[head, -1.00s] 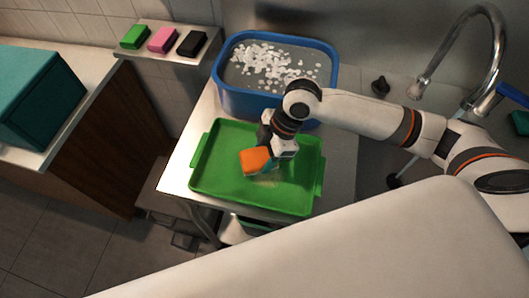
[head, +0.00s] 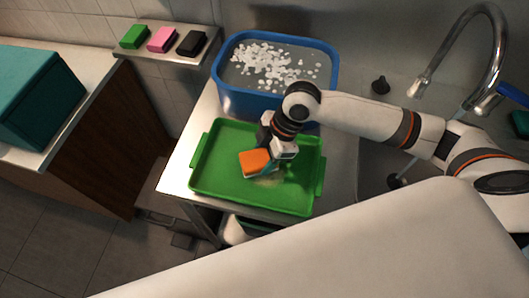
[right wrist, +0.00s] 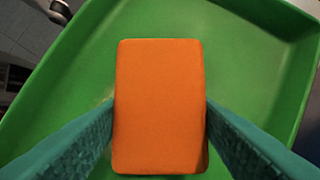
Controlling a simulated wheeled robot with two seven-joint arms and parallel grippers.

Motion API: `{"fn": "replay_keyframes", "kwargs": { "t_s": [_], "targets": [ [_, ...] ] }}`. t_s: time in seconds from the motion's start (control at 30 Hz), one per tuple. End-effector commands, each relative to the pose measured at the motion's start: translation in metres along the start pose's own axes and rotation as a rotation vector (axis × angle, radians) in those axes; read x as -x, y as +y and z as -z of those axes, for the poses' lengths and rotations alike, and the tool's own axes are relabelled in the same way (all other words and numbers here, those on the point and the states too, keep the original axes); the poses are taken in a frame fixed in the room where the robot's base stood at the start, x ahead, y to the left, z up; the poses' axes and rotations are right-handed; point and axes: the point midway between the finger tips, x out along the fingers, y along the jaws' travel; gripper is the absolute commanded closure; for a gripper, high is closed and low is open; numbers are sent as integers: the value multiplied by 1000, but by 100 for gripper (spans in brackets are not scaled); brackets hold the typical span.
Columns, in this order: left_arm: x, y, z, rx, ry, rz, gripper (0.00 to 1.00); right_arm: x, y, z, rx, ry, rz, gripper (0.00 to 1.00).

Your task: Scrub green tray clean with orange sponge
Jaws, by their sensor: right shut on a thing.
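The green tray (head: 225,188) lies on the metal counter, with raised rims and a handle at each end. My right gripper (head: 268,163) is over the middle of the tray, shut on the orange sponge (head: 256,161). In the right wrist view the sponge (right wrist: 158,105) sits between the two teal fingers, above the tray floor (right wrist: 70,80). A faint pale stain (head: 270,180) shows on the tray floor just beside the sponge. I cannot tell whether the sponge touches the floor. My left gripper is not in view.
A blue basin (head: 262,103) of water with white floating bits stands behind the tray. Green (head: 135,36), pink (head: 162,39) and black (head: 192,43) sponges lie on a wall shelf. A sink with a tap (head: 490,60) is at right, a teal box (head: 35,95) at left.

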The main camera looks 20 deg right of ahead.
Motion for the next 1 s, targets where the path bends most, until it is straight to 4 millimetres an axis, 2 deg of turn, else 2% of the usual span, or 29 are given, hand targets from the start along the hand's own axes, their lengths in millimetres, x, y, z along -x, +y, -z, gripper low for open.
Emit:
{"fn": "replay_keyframes", "kwargs": {
  "t_s": [0.67, 1.0],
  "targets": [
    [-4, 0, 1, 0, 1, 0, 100, -12, 0, 5, 0, 1, 0, 65],
    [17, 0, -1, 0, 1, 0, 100, -12, 22, -8, 1, 0, -2, 65]
  ]
}}
